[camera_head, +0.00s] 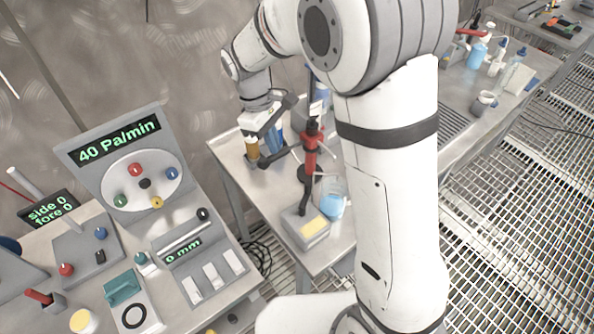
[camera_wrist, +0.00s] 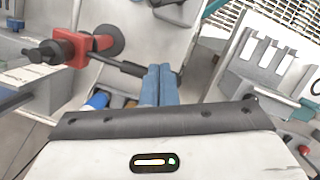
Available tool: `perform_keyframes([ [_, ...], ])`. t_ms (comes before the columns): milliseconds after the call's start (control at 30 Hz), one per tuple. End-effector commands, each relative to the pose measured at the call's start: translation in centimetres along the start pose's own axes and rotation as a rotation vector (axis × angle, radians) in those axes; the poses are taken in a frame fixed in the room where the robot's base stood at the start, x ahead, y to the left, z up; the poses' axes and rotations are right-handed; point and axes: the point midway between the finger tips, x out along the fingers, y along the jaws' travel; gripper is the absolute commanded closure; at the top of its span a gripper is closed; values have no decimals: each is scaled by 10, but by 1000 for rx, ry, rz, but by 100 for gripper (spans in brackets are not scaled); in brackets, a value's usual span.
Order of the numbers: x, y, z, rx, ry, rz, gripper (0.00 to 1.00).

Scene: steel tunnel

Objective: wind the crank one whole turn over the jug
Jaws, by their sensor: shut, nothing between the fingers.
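The crank is a dark rod (camera_head: 282,155) running left from a red fitting (camera_head: 311,150) on an upright stand. In the wrist view the rod (camera_wrist: 127,67) runs from the red fitting (camera_wrist: 90,49) to behind my fingertips. A tan cylinder (camera_head: 251,148) shows by the rod's left end; I cannot tell whether it is the crank's knob. The jug (camera_head: 333,196) is clear, with blue liquid, right of the stand's foot. My gripper (camera_head: 274,145) is shut and empty, its blue fingers (camera_wrist: 159,72) together at the rod's outer end. Whether they touch it is unclear.
A grey console (camera_head: 130,165) reading "40 Pa/min" stands at the left. Bottles (camera_head: 478,55) stand on a bench at the right. Open grating floor lies beyond.

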Motion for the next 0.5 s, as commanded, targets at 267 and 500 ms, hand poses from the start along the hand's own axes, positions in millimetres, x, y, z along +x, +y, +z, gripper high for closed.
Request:
perform_keyframes([
  [267,49,-1,2,0,-5,-3,100],
  [500,96,-1,4,1,-3,-2,100],
])
